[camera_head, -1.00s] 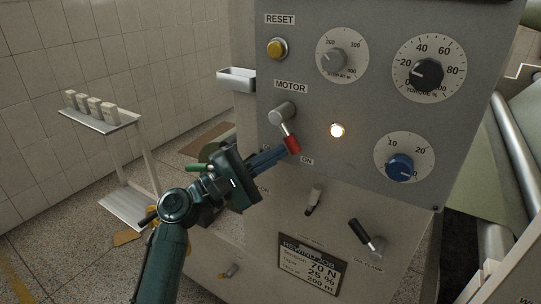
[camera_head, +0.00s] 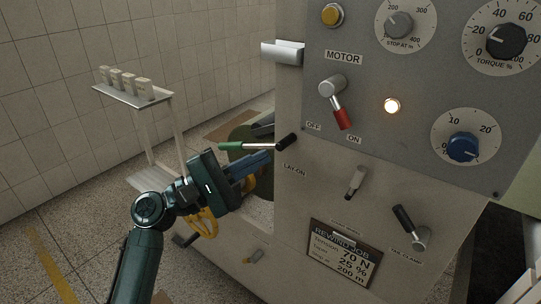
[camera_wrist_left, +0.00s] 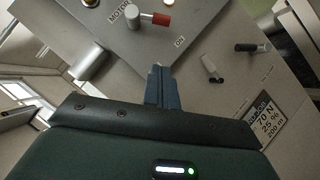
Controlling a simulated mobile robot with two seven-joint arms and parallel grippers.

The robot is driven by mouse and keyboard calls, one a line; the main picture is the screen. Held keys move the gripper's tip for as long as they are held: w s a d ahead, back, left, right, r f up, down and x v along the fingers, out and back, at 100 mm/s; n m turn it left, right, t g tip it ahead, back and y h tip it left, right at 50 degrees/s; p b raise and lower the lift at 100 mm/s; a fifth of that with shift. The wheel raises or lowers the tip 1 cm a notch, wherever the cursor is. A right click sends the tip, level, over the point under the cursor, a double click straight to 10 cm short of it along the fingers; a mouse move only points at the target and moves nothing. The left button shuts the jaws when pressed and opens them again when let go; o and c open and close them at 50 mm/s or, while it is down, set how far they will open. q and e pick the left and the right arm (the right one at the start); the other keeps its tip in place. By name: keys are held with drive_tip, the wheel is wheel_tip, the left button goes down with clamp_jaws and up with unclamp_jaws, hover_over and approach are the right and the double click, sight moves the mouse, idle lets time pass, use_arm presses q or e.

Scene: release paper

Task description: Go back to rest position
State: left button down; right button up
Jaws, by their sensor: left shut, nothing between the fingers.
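My left gripper (camera_head: 268,158) is shut and empty, beside the left edge of the grey control panel (camera_head: 420,80). Its shut fingers also show in the left wrist view (camera_wrist_left: 160,75), with panel surface beyond them. The motor lever (camera_head: 341,117) has a red grip that points down toward the ON label. The lever stands apart from the fingers, up and to the right of them. It also shows in the left wrist view (camera_wrist_left: 160,19). My right gripper is not in view.
A green-and-black handle (camera_head: 250,146) lies close above my left fingers in the picture. A lit lamp (camera_head: 392,105), blue knob (camera_head: 463,147) and lower levers (camera_head: 355,182) are on the machine. A small shelf with several blocks (camera_head: 127,82) stands at left. Floor is open at lower left.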

use_arm(q)
drive_tip(key=shift+a, duration=0.1)
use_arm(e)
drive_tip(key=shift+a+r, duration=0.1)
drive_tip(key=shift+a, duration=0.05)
